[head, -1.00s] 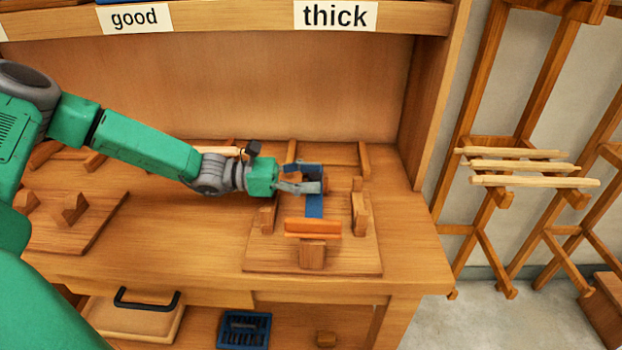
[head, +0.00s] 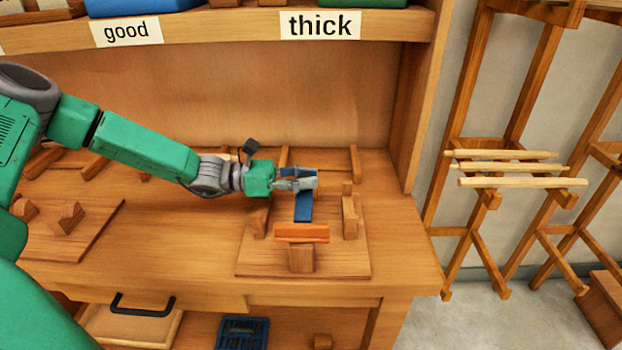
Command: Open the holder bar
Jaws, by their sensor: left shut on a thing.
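A wooden fixture board (head: 345,264) lies on the workbench. It carries upright wooden blocks, an orange bar (head: 302,232) across its front and a blue bar (head: 304,208) running back from it. I cannot tell for sure which is the holder bar. My left gripper (head: 306,181) comes in from the left, its fingers shut on the back end of the blue bar. The fingers hide part of that end. The orange bar is in front of the gripper, apart from it. My right gripper is out of view.
Another wooden fixture (head: 75,232) lies on the bench at left. A shelf (head: 230,25) with "good" and "thick" labels hangs above. A wooden rack (head: 500,170) with light sticks stands at right. The bench (head: 175,235) between the fixtures is clear.

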